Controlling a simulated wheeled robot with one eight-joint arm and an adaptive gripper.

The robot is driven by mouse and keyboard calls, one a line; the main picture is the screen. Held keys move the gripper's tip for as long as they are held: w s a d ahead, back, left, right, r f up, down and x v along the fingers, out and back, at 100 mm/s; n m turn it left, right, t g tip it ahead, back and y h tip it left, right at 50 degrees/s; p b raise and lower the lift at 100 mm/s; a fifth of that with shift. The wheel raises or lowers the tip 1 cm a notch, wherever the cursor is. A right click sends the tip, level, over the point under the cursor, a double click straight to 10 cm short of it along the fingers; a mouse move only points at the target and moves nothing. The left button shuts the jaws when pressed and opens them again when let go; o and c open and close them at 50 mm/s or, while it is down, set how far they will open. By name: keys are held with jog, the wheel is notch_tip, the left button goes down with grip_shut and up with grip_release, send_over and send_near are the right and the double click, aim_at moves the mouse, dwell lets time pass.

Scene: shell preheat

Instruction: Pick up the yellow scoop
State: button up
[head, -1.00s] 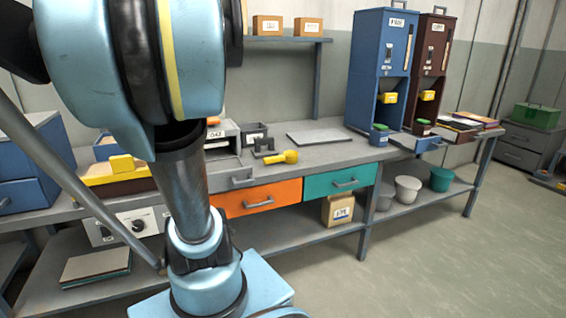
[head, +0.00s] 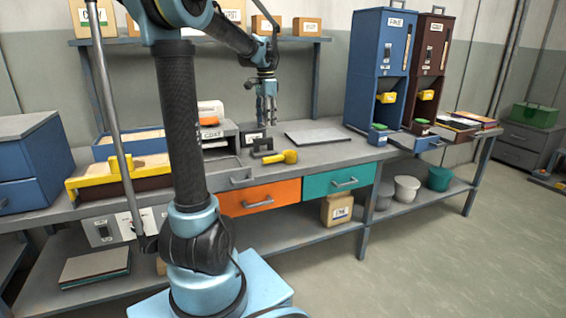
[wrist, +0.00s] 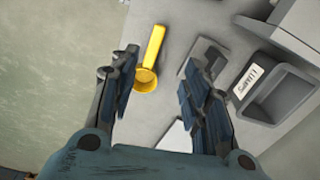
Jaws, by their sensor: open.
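The yellow scoop (head: 280,157) lies on the grey workbench, near its front edge above the orange drawer. My gripper (head: 266,115) is above the bench, pointing down, with its fingers apart and empty. In the wrist view the scoop (wrist: 150,60) shows beyond and between the open fingers of my gripper (wrist: 157,70), nearer the left finger. Its round bowl is toward the gripper and its handle points away. The scoop and the fingers look apart.
A dark grey bracket-like holder (head: 262,147) stands just left of the scoop, and a grey labelled bin (wrist: 275,90) is close by. A flat grey plate (head: 318,137) lies to the right. Blue (head: 380,70) and brown (head: 430,65) dispensers stand farther right. A shelf with boxes (head: 265,25) hangs behind.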

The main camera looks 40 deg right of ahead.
jog(key=d+m, duration=0.1)
jog(key=d, duration=0.2)
send_over(276, 157)
jog(key=w, duration=0.1)
jog(key=f, duration=1.2)
jog(key=shift+d, duration=0.3)
jog(key=shift+s+f, duration=0.2)
jog(key=shift+f, duration=2.55)
grip_shut()
